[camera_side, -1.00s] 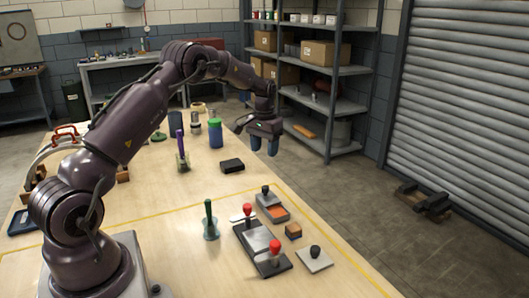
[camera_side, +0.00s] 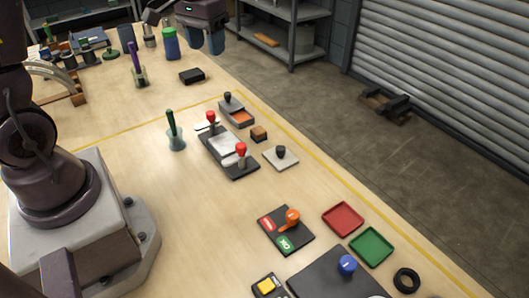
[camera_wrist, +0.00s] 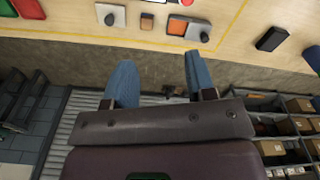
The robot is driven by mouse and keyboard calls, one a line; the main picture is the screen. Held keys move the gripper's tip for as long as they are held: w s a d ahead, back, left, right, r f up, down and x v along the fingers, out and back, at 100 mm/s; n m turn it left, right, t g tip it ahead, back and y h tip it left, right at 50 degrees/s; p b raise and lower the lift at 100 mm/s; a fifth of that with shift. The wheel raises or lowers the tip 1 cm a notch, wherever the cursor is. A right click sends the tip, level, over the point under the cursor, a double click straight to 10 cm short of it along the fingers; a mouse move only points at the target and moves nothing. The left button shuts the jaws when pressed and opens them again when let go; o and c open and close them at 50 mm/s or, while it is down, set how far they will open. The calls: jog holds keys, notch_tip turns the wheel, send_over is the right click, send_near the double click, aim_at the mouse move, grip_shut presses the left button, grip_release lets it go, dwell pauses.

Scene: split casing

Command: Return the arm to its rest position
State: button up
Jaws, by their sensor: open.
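My gripper (camera_side: 206,44) is at the top of the side view, beyond the table's far right edge or above it; I cannot tell which. Its two blue fingers are apart with nothing between them. The wrist view also shows the open fingers (camera_wrist: 160,62), with the table edge and floor beyond. My upper arm is mostly cut off in the side view. A dark fixture with a grey plate and two red knobs (camera_side: 229,151) sits on the table. Beside it is a grey holder with an orange inside and a black knob (camera_side: 237,112).
A small brown block (camera_side: 259,133), a grey plate with black knob (camera_side: 281,156) and a green-handled tool in a cup (camera_side: 175,135) stand nearby. A black box (camera_side: 192,76) lies below my gripper in the picture. Red (camera_side: 343,218) and green trays (camera_side: 372,246) are nearer.

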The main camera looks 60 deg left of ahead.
jog(key=s+d+r+m+t, duration=0.2)
jog(key=s+d+r, duration=0.1)
jog(key=s+d, duration=0.3)
jog(key=s+d+r+m+t, duration=0.2)
jog(key=s+d+r, duration=0.2)
jog(key=s+d, duration=0.2)
jog(key=shift+s+d+r+t, duration=0.25)
jog(key=shift+s+d+t, duration=0.15)
jog(key=shift+s, duration=0.95)
